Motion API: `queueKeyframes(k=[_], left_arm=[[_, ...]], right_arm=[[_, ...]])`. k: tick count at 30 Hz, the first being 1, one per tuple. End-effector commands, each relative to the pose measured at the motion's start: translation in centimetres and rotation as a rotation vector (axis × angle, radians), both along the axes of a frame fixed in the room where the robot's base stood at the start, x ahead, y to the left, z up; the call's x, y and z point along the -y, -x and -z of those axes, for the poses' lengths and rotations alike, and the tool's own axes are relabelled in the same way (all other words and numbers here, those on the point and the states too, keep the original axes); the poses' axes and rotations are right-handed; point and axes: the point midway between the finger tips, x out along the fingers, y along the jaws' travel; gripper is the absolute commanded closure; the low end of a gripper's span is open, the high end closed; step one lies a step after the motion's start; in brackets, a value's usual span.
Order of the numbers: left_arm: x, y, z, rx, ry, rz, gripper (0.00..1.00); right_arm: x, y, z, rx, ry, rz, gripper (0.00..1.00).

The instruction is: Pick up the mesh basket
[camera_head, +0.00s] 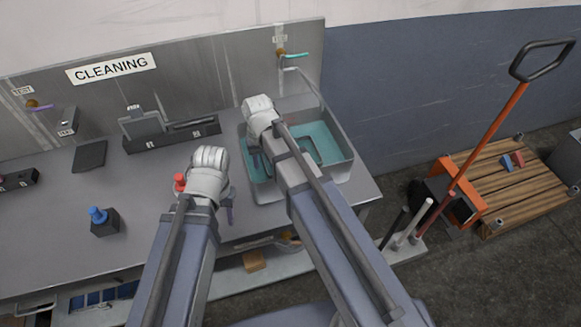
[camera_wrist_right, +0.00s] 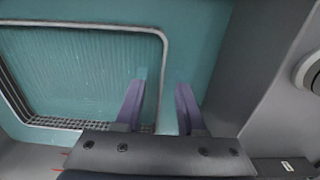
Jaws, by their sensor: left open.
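The mesh basket (camera_head: 316,155) sits in the teal liquid of the metal basin, partly hidden by my right arm. In the right wrist view its rounded wire rim (camera_wrist_right: 163,75) and grid side are clear. My right gripper (camera_wrist_right: 161,88) is open, its two purple fingers apart. The right side of the rim runs between them, with gaps visible on both sides; the fingertips look dipped in the liquid. My left gripper (camera_head: 230,212) hangs at the table's front edge, left of the basin, mostly hidden by its own wrist.
The basin (camera_head: 342,148) stands at the table's right end, its walls close around the basket. A red-topped object (camera_head: 180,182) is beside my left wrist. A blue-topped block (camera_head: 104,222) stands further left. A wooden pallet cart (camera_head: 510,185) is on the floor at right.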

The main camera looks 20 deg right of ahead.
Motion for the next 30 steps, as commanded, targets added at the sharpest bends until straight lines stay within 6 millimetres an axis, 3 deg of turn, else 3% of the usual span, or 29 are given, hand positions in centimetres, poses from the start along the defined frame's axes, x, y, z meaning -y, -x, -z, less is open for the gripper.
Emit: queueKeyframes(k=[5, 16, 30], left_arm=[[0.00, 0.00, -0.11, 0.000, 0.000, 0.000, 0.50], [0.00, 0.00, -0.10, 0.000, 0.000, 0.000, 0.50], [0.00, 0.00, -0.10, 0.000, 0.000, 0.000, 0.50]], right_arm=[[-0.01, 0.00, -0.11, 0.000, 0.000, 0.000, 0.61], [-0.01, 0.00, -0.11, 0.000, 0.000, 0.000, 1.00], [-0.01, 0.00, -0.10, 0.000, 0.000, 0.000, 1.00]])
